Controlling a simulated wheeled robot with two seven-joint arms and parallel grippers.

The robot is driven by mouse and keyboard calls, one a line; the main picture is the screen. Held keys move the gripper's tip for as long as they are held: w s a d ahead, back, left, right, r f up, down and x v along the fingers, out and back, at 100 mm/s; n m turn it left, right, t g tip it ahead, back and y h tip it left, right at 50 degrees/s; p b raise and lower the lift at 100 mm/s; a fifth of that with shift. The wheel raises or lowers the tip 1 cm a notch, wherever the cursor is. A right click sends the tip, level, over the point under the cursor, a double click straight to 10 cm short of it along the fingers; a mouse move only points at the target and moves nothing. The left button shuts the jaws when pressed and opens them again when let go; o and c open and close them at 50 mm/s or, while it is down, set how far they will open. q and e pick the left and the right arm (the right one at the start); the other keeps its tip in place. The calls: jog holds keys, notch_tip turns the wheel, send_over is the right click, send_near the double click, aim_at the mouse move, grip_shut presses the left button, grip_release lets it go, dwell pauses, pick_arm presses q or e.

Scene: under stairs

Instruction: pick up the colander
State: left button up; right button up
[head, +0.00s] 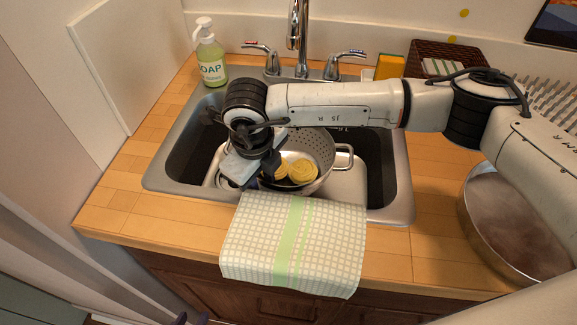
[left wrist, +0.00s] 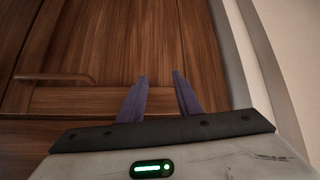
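The colander (head: 316,149) is a grey metal bowl with holes. It sits in the sink, holds yellow pasta nests (head: 299,171), and its right handle (head: 344,157) is visible. My right gripper (head: 252,178), on the arm reaching across from the right, points down at the colander's left side. It covers that side's handle, so I cannot tell whether its fingers are closed on it. My left gripper shows purple fingertips at the bottom edge of the head view (head: 190,319). In the left wrist view (left wrist: 160,77) its fingers are apart and empty, before wooden cabinet doors.
The sink (head: 404,190) is set in a wooden counter (head: 112,190). A checked towel (head: 292,240) hangs over its front edge. A soap bottle (head: 210,58) and faucet (head: 298,30) stand behind. A pan (head: 510,225) sits at right, below my right arm.

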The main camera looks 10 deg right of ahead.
grip_shut()
jog(key=shift+w+r, duration=0.1)
jog(key=shift+r, duration=0.05)
dwell(1.2)
